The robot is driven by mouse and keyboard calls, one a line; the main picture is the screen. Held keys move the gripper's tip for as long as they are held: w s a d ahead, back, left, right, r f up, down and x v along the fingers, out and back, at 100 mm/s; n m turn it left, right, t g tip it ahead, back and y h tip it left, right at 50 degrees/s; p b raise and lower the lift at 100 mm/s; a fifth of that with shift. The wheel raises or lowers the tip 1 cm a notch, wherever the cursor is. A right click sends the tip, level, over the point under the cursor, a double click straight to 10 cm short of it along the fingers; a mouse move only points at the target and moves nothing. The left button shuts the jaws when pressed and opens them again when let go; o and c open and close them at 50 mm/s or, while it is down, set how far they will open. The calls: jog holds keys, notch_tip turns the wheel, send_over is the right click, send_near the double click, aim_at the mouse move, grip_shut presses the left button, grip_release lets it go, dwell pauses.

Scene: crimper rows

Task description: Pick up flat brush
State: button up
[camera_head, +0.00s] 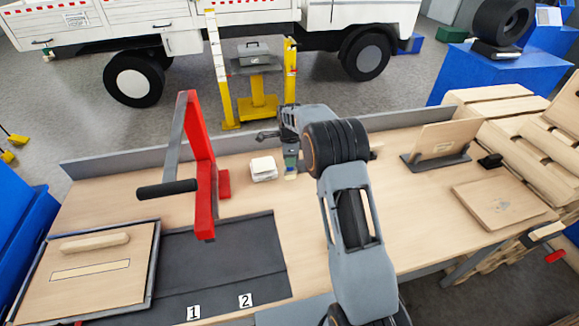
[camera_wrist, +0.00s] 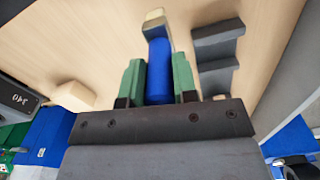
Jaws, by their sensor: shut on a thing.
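The flat brush has a blue handle (camera_wrist: 159,68) and a pale tip (camera_wrist: 154,20) in the wrist view. My gripper (camera_wrist: 159,82) is shut on the blue handle, with one green finger on each side. The tip points away from the gripper over the wooden bench. In the head view my gripper (camera_head: 291,162) is over the back middle of the bench, and a small pale end of the brush (camera_head: 290,177) shows below it. I cannot tell whether the brush is clear of the bench top.
A white block (camera_head: 264,169) lies left of my gripper. A dark stepped block (camera_wrist: 217,55) is close on the right in the wrist view. A red frame with a black handle (camera_head: 166,188) stands further left. A dark mat (camera_head: 230,262) lies in front. A board on a stand (camera_head: 446,140) is at right.

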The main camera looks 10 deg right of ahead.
jog(key=s+d+r+b, duration=0.1)
jog(key=s+r+b, duration=0.3)
jog(key=s+r, duration=0.6)
jog(key=s, duration=0.4)
jog(key=shift+d, duration=0.2)
jog(key=shift+f, duration=0.1)
dwell(1.7)
jog(key=w+a+f+n+t+b, duration=0.2)
jog(key=w+a+f+n+t, duration=0.25)
jog(key=w, duration=0.55)
jog(key=w+a+r+n+t+y, duration=0.1)
jog(key=w+a+r+n+y, duration=0.2)
jog(key=w, duration=0.4)
jog(key=shift+w+n, duration=0.15)
jog(key=shift+n, duration=0.6)
